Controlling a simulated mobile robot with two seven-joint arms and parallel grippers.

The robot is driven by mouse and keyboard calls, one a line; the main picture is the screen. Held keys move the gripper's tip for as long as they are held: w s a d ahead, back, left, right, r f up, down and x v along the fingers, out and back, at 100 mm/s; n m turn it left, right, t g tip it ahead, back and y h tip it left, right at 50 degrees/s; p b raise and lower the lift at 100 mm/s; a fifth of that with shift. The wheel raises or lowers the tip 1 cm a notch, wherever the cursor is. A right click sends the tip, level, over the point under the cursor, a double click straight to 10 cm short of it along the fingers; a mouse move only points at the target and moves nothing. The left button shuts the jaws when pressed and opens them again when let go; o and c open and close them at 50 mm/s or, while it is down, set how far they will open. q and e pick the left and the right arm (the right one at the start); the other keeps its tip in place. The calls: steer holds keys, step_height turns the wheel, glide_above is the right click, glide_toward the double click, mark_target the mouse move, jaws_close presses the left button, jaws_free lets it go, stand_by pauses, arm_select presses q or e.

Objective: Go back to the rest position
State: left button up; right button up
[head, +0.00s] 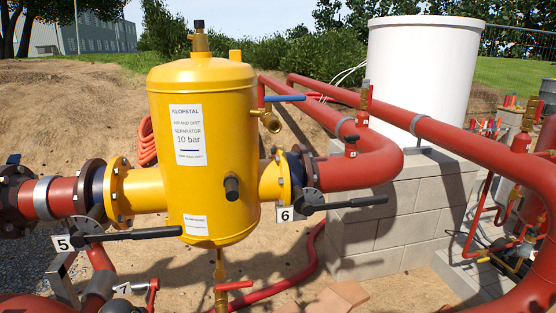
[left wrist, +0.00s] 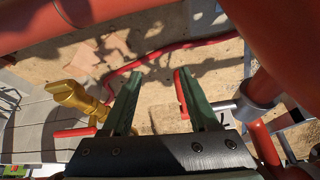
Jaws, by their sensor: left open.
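My left gripper (left wrist: 160,73) shows only in the left wrist view. Its two dark green fingers stand apart, with bare sandy ground and part of a red hose visible beyond the gap. A red piece (left wrist: 180,95) lies along the inner side of the right finger; I cannot tell whether it touches. Neither gripper shows in the head view, and my right gripper is in no view.
A yellow separator tank (head: 203,140) stands in the middle, with black-handled valves tagged 5 (head: 62,243) and 6 (head: 285,214) beside it. Red pipes (head: 450,140) run across the right. A white tank (head: 424,80) stands on a block plinth (head: 375,235). Sandy ground lies below.

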arm_select(q)
steer(key=s+d+f+m+t, duration=0.1)
steer(key=s+d+f, duration=0.4)
steer(key=s+f, duration=0.1)
steer(key=s+d+f+m+t+h, duration=0.1)
steer(key=s+d, duration=0.5)
steer(key=s, duration=0.4)
steer(key=s+d+f+m+t+h, duration=0.1)
steer(key=s+d+t+h, duration=0.1)
steer(key=s+d, duration=0.4)
steer(key=s, duration=0.4)
steer(key=shift+s, duration=0.25)
steer(key=shift+o, duration=0.4)
steer(key=shift+f, duration=0.1)
